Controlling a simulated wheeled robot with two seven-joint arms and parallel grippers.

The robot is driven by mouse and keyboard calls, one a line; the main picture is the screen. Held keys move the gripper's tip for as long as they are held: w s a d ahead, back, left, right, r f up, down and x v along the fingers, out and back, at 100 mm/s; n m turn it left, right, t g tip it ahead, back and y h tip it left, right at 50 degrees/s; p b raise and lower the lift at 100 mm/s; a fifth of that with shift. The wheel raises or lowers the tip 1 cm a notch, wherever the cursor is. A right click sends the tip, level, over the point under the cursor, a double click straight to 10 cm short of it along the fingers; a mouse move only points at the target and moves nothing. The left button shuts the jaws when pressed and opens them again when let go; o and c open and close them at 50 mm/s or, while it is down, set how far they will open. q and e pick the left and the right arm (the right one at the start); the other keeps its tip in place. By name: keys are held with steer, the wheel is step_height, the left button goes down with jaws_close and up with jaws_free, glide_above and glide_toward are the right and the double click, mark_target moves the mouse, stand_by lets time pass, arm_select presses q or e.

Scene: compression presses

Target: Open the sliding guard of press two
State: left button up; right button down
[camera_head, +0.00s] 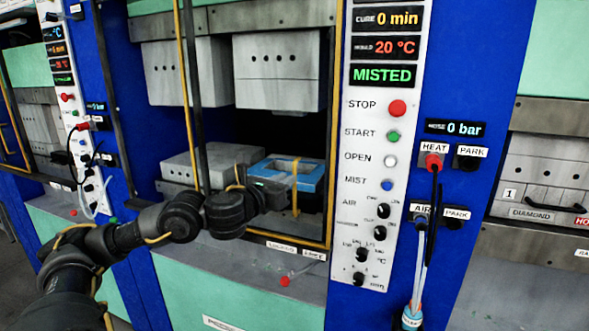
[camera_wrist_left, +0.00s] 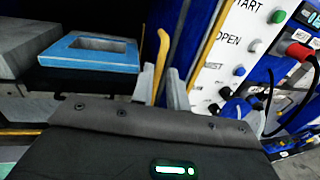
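The sliding guard (camera_head: 335,100) is a yellow-edged frame across the opening of the middle press, which I take as press two. It spans the opening, from a yellow upright on the left to one beside the control panel. Its yellow upright handle (camera_head: 295,187) is in front of a blue mould block. My left gripper (camera_head: 278,190) reaches it from the left. In the left wrist view the handle (camera_wrist_left: 162,60) stands between the close-set fingers (camera_wrist_left: 161,85), which appear shut on it. My right gripper is not in view.
Inside the press are a blue mould block (camera_head: 278,170), a grey block (camera_head: 205,160) and upper blocks (camera_head: 278,70). The control panel (camera_head: 375,150), reading MISTED, stands right of the guard. Hoses (camera_head: 425,255) hang beyond it. A shelf (camera_head: 240,262) runs below.

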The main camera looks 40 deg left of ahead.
arm_select(q)
steer(key=shift+w+a+p, duration=0.2)
steer(key=shift+w+p, duration=0.05)
steer(key=shift+w, duration=1.1)
steer(key=shift+w+a+p, duration=0.15)
steer(key=shift+w+p, duration=0.1)
steer(key=shift+w, duration=1.05)
steer(key=shift+c, duration=0.4)
jaws_close()
